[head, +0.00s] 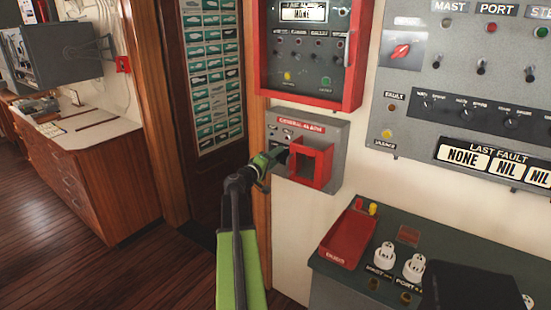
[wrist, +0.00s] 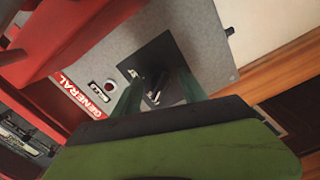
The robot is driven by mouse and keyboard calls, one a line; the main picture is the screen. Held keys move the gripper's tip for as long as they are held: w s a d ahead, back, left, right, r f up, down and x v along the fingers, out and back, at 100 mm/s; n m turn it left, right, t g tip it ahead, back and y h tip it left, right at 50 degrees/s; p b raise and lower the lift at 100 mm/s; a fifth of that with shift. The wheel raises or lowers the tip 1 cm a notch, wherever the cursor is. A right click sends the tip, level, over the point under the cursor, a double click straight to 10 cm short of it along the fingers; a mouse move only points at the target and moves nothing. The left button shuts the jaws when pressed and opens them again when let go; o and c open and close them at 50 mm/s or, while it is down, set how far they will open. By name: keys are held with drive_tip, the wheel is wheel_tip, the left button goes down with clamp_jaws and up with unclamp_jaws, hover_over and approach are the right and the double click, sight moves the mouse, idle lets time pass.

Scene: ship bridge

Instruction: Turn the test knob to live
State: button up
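The grey general alarm panel (head: 335,130) is on the wall, with a red label and a red box-shaped guard (head: 325,165). My gripper (head: 278,157) is at the left part of this panel, beside the guard, and hides what is behind it. In the wrist view, my gripper's two green fingers (wrist: 160,80) stand apart over a dark square plate (wrist: 150,55). A small dark knob-like part (wrist: 155,95) shows between them. I cannot read its markings or tell whether the fingers touch it.
A red-framed panel (head: 355,60) hangs just above, and a large grey panel (head: 410,90) with switches is to the right. Below right, a console holds a red tray (head: 348,238) and white knobs (head: 385,255). A wooden door post (head: 155,100) is at left.

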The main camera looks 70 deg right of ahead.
drive_tip(key=v, duration=1.7)
drive_tip(key=shift+a, duration=0.2)
drive_tip(key=shift+w, duration=0.1)
